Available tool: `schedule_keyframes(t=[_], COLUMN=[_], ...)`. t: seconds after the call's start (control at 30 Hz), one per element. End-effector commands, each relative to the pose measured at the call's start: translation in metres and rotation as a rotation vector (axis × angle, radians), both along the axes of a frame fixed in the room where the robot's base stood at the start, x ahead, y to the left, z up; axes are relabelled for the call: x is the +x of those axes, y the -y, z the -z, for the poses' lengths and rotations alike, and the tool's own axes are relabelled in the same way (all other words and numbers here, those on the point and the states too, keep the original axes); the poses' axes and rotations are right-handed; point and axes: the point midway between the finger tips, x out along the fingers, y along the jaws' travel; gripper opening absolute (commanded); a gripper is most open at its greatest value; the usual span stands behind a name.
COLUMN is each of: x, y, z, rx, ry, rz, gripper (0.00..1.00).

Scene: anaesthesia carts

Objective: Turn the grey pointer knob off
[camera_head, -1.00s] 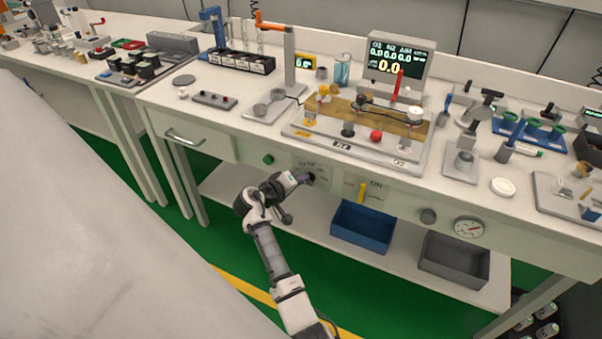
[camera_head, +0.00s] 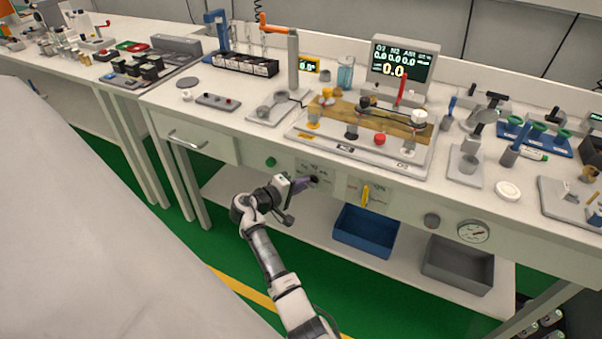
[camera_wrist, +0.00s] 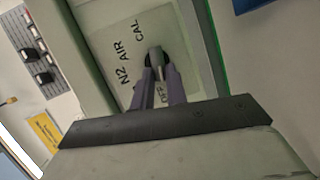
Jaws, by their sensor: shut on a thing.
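The grey pointer knob (camera_wrist: 155,62) sits on a pale label plate (camera_wrist: 126,50) in the wrist view. The plate reads N2, AIR and CAL, with a partly covered word near the fingers that looks like OFF. My gripper (camera_wrist: 160,76) is shut on the knob, one dark finger on each side. Which mark the pointer faces, I cannot tell. In the head view my gripper (camera_head: 311,181) reaches the bench's front panel at the label plate (camera_head: 316,168), and its fingers mostly hide the knob.
A green button (camera_head: 271,162) is left of the plate. A yellow lever (camera_head: 365,195), a dark round knob (camera_head: 432,221) and a gauge (camera_head: 473,232) are to the right. Blue (camera_head: 366,231) and grey bins (camera_head: 458,264) stand on the shelf below.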

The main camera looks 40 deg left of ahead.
Motion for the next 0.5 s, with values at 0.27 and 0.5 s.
schedule_keyframes(t=[0.27,0.5], x=[0.0005,0.0003], y=[0.0012,0.0006], z=[0.0007,0.0003], rx=[-0.002,0.0], ry=[-0.002,0.0], rz=[0.004,0.002], gripper=[0.25,0.36])
